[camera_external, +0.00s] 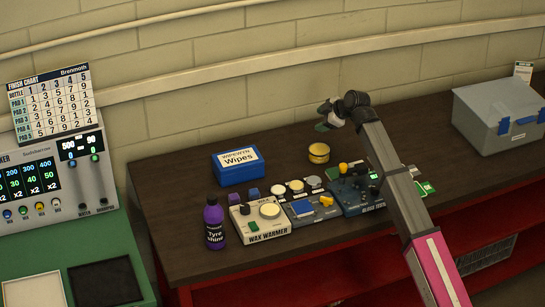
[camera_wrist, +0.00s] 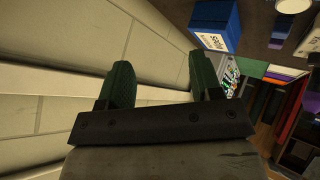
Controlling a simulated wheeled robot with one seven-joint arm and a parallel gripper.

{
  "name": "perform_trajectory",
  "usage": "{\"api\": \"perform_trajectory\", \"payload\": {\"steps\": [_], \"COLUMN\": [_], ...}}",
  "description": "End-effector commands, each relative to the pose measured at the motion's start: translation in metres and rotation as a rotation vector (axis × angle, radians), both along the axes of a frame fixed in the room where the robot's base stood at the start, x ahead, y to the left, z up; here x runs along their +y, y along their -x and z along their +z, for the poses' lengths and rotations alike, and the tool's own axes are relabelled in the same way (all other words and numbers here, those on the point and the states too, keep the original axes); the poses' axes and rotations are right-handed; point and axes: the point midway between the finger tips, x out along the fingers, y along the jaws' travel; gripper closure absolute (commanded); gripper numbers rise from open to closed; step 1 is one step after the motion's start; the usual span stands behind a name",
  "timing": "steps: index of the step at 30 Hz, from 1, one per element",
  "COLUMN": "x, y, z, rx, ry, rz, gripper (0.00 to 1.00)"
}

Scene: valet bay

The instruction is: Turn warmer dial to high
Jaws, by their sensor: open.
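The wax warmer (camera_external: 262,219) is a pale box labelled "WAX WARMER" at the front left of the dark workbench. A dark knob (camera_external: 244,210) sits on its top left, beside a round pale top (camera_external: 269,210) and a green switch (camera_external: 254,227). I cannot read the knob's setting. My gripper (camera_external: 323,117) is raised above the back of the bench, right of and well above the warmer. Its green fingers are apart and empty in the wrist view (camera_wrist: 157,85), facing the wall. The warmer cannot be made out in the wrist view.
A purple bottle (camera_external: 214,223) stands close left of the warmer. A blue wipes box (camera_external: 238,166) is behind it; it also shows in the wrist view (camera_wrist: 214,22). A dark device (camera_external: 352,196) and small items crowd its right. A grey toolbox (camera_external: 497,117) stands far right.

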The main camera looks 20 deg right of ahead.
Motion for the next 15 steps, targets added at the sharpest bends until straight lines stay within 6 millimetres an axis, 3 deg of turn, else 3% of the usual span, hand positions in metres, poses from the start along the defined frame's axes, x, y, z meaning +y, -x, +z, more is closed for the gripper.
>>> {"api": "perform_trajectory", "payload": {"steps": [1,6,12,15], "x": [0.032,0.121,0.213,0.249], "y": [0.010,0.047,0.102,0.128], "z": [-0.004,-0.017,-0.028,-0.031], "rx": [0.039,0.178,0.336,0.404], "ry": [0.007,0.043,0.106,0.138], "rz": [0.043,0.168,0.305,0.359], "gripper": [0.41,0.41,0.41,0.41]}}
